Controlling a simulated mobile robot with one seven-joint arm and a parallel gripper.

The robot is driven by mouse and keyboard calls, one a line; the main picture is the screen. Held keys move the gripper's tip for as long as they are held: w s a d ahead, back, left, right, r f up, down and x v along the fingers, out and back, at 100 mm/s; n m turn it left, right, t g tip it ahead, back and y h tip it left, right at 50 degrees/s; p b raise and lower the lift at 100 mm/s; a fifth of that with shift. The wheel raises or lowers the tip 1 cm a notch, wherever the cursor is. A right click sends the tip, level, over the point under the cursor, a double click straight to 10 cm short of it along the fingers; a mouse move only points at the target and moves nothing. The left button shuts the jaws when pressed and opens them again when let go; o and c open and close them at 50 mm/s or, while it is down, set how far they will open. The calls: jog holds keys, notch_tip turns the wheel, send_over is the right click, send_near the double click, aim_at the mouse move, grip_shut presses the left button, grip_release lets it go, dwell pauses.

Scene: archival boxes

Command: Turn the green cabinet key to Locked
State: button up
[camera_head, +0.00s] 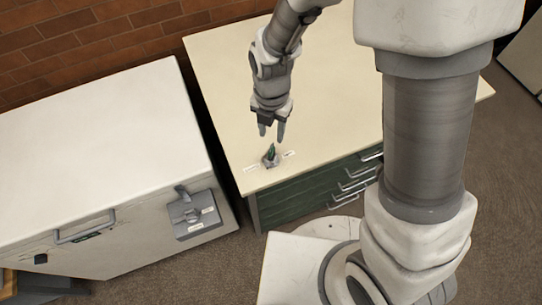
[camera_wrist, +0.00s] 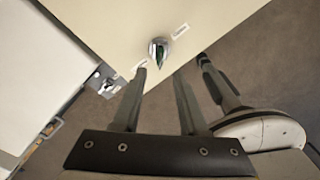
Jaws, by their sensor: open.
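The green key (camera_head: 272,150) stands upright in a round metal lock on the cream top of the green drawer cabinet (camera_head: 215,65), near its front left corner. Small white labels lie on either side of the lock; their text is too small to read in the head view. In the wrist view the key (camera_wrist: 158,54) shows beyond my fingertips, with the lock's silver ring around it. My gripper (camera_head: 271,131) is open and empty, pointing down just behind and above the key, apart from it. Its two fingers (camera_wrist: 160,72) also show in the wrist view.
A white cabinet (camera_head: 100,140) stands to the left across a narrow gap, with a grey latch plate (camera_head: 194,213) and a handle on its front. A brick wall (camera_head: 90,35) is behind. The cream top around the key is clear.

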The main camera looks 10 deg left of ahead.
aim_at(271, 149)
jog(key=shift+f+b, duration=3)
jog(key=shift+f, duration=0.9)
grip_shut()
